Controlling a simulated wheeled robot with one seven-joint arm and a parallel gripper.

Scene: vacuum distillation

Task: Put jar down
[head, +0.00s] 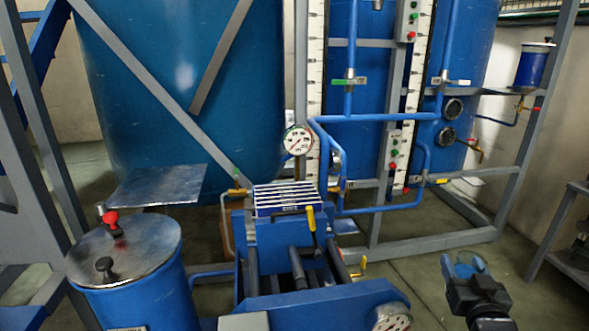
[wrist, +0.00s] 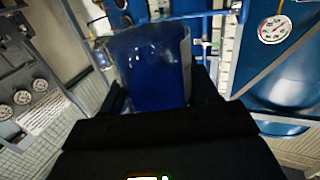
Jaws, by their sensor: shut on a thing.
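The jar (wrist: 150,65) is a clear-walled vessel filled with dark blue, and it fills the upper middle of the wrist view. My gripper (wrist: 158,92) is shut on it, with one black finger on each side. The jar's lower part is hidden behind the black gripper body. In the head view my dark arm end (head: 477,290) is at the lower right. The wrist view does not show a surface touching the jar.
A flat metal plate (head: 158,186) stands at the left, behind a lidded blue drum (head: 140,290). A blue machine (head: 285,240) with a gauge fills the middle. Large blue tanks (head: 185,90) and pipes stand behind. A shelf at the right holds a blue container (head: 533,65).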

